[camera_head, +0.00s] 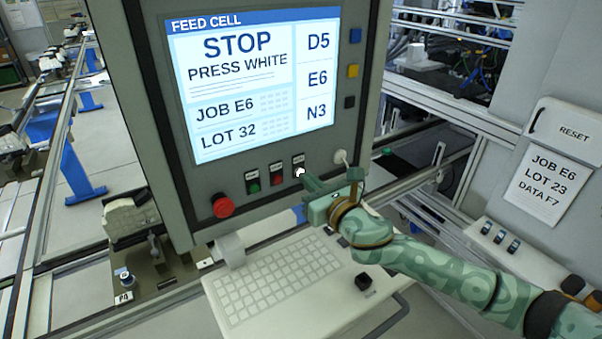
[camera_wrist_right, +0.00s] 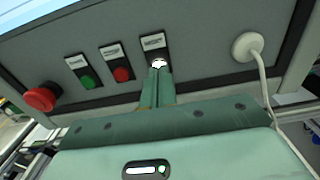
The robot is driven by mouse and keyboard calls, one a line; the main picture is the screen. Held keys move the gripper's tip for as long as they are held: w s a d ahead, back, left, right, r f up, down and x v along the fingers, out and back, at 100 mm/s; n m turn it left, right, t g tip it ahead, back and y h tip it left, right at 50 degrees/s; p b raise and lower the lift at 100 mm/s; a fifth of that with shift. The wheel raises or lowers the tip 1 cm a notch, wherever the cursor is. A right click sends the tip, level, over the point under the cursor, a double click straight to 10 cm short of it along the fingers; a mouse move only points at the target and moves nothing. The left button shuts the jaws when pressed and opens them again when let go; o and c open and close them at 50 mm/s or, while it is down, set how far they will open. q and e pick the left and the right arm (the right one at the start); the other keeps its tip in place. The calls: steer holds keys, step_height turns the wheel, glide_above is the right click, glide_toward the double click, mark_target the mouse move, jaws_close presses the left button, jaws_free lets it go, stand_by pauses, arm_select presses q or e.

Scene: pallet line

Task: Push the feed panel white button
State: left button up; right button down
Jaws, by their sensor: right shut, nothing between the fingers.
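The feed panel (camera_head: 160,135) stands in the middle of the head view, its screen (camera_head: 250,80) reading "STOP PRESS WHITE". Along its lower edge are a red mushroom knob (camera_head: 223,207), a green button (camera_head: 254,187), a red button (camera_head: 277,180) and the white button (camera_head: 299,172). My right gripper (camera_head: 306,177) is shut and empty, its fingertips at the white button from the lower right. In the right wrist view the fingertips (camera_wrist_right: 158,70) overlap the lower part of the white button (camera_wrist_right: 158,63), which looks bright. I cannot tell whether they touch it. My left gripper is not in view.
A keyboard tray (camera_head: 215,295) juts out below the panel. A round white plug with a cable (camera_wrist_right: 247,46) is right of the white button. A rail frame (camera_head: 45,200) runs at left. A RESET box (camera_head: 565,130) and a paper sign (camera_head: 548,175) are at right.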

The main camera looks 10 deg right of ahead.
steer(key=shift+w+a, duration=0.2)
steer(key=shift+w, duration=0.3)
stand_by(0.3)
steer(key=shift+s, duration=0.1)
steer(key=shift+p+v, duration=0.8)
steer(key=shift+v, duration=1.6)
